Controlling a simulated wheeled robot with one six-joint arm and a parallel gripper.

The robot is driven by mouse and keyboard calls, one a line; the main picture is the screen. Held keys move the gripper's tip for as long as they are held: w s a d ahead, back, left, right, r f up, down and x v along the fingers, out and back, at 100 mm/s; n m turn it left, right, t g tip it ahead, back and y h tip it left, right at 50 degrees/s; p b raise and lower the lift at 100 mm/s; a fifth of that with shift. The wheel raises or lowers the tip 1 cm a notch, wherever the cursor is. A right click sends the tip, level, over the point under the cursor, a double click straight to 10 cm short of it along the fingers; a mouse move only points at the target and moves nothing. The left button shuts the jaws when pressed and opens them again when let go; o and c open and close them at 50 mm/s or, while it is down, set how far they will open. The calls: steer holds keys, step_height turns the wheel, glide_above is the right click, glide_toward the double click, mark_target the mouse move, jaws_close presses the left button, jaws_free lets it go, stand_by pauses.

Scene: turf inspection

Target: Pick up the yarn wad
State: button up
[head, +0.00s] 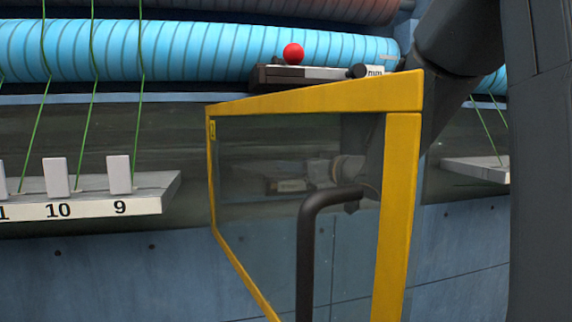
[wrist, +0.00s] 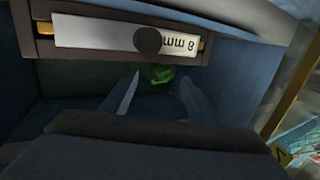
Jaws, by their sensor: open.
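A small green clump, likely the yarn wad (wrist: 162,74), shows in the wrist view in a dark recess under a bar with a white "8 mm" label, upside down here. My gripper (wrist: 160,79) is open, with its two grey fingers pointing toward the recess. The clump appears between and beyond the fingertips, and nothing is held. The gap to it is hard to judge. In the head view the wad cannot be made out, and my arm's end is seen dimly behind the clear panel.
A yellow-framed clear panel (head: 415,150) with a black handle (head: 306,240) stands in front of my arm. A red ball (head: 293,53) tops the labelled dark unit (head: 310,75). A numbered shelf (head: 110,205) with white blocks is at left. Blue ribbed rolls (head: 190,50) lie behind.

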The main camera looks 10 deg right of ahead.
steer(key=p+x, duration=0.2)
steer(key=x, duration=0.5)
steer(key=shift+w+a+r, duration=0.2)
steer(key=shift+w, duration=0.2)
steer(key=c, duration=1.1)
steer(key=shift+c, duration=0.2)
